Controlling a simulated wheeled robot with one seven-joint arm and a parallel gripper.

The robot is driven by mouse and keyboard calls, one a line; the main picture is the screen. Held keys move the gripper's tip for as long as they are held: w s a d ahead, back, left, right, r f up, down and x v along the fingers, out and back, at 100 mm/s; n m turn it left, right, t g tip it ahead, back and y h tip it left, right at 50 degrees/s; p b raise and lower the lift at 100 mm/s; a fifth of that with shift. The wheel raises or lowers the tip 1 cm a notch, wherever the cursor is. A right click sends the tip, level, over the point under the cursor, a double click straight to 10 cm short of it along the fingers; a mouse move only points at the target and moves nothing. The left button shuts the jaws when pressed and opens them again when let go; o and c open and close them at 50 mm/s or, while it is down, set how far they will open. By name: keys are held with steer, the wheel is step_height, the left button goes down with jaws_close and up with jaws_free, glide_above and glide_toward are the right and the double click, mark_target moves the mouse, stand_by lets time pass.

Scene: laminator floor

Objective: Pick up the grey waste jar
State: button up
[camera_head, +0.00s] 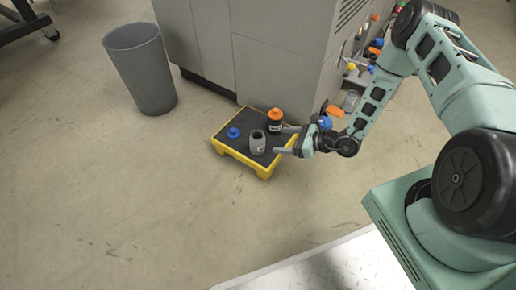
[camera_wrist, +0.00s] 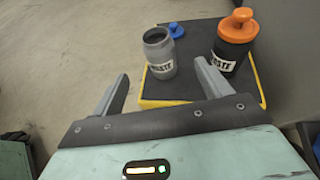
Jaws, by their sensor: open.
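The grey waste jar (camera_head: 257,143) stands upright on a low yellow-edged platform (camera_head: 263,171) with a dark top. In the wrist view the grey jar (camera_wrist: 159,57) has an open mouth and a white label. My gripper (camera_head: 283,140) is open just to the right of the jar. In the wrist view its two fingers (camera_wrist: 163,88) point towards the platform, and the grey jar is ahead of the gap between them. The jar looks apart from both fingers.
A dark jar with an orange lid (camera_head: 275,119) stands close behind the grey jar, near one finger. A blue lid-like piece (camera_head: 234,132) lies to the left. A grey bin (camera_head: 141,68) and grey machine (camera_head: 262,50) stand behind. Floor at left is clear.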

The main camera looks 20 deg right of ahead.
mark_target(264, 140)
steer(key=b+x, duration=0.1)
steer(key=x, duration=0.1)
steer(key=b+x, duration=0.1)
steer(key=x, duration=0.1)
steer(key=b+x, duration=0.1)
steer(key=x, duration=0.2)
steer(key=shift+s+f, duration=0.1)
steer(key=shift+f, duration=0.2)
steer(key=shift+w+a+f+b, duration=0.1)
steer(key=shift+w+a+b, duration=0.3)
steer(key=shift+a+b, duration=0.05)
steer(key=b+x, duration=0.4)
steer(key=shift+f, duration=0.35)
steer(key=shift+w+a, duration=0.25)
steer(key=shift+a, duration=0.1)
steer(key=shift+r, duration=0.1)
steer(key=c, duration=1.1)
steer(key=shift+r, duration=0.1)
